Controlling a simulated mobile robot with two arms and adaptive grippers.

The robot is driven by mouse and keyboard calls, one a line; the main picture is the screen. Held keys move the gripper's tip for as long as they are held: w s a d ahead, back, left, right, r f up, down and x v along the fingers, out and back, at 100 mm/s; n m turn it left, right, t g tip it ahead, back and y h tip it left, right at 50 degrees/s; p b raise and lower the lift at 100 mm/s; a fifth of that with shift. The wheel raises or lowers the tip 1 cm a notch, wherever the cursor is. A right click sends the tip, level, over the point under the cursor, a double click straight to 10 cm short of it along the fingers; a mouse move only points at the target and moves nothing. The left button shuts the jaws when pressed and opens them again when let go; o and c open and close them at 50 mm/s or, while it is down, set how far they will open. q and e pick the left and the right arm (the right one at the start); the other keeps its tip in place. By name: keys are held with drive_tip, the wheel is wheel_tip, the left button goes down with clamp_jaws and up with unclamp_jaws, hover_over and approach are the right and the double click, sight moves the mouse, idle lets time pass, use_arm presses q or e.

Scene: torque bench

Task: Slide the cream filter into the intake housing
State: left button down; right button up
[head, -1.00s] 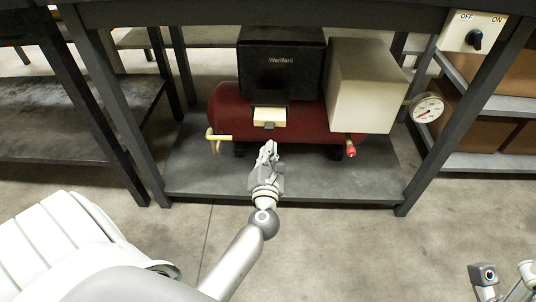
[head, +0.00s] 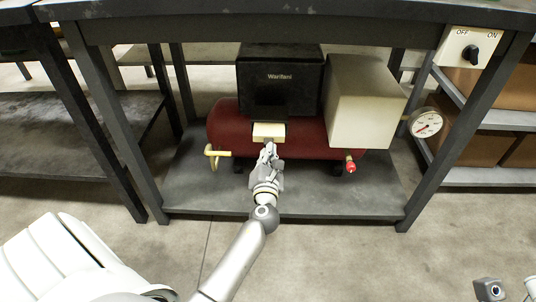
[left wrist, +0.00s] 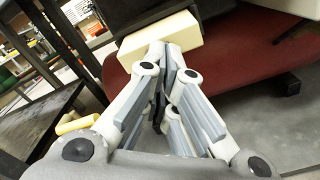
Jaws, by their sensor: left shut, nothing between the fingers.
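The cream filter (head: 268,131) is a pale block sticking out of the front of the black intake housing (head: 279,78), low down above the red tank. Its inner end is hidden in the housing. My left gripper (head: 268,149) is shut and empty, right in front of the filter's outer face. In the left wrist view the filter (left wrist: 160,40) lies straight ahead of the closed fingertips (left wrist: 166,50), which appear to meet its near face; contact is hard to confirm. Only a bit of my right arm shows at the bottom right of the head view.
The red tank (head: 225,122) stands on the bench's lower shelf (head: 190,196). A cream box (head: 365,103), a gauge (head: 425,123) and a red-tipped valve (head: 350,167) are to the right. A cream bent handle (head: 213,155) is left. Bench legs flank the opening.

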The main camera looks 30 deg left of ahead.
use_arm(q)
drive_tip(key=shift+x, duration=2.6)
drive_tip(key=shift+d, duration=0.1)
drive_tip(key=p+v, duration=0.1)
drive_tip(key=v, duration=1.3)
drive_tip(key=shift+s, duration=0.45)
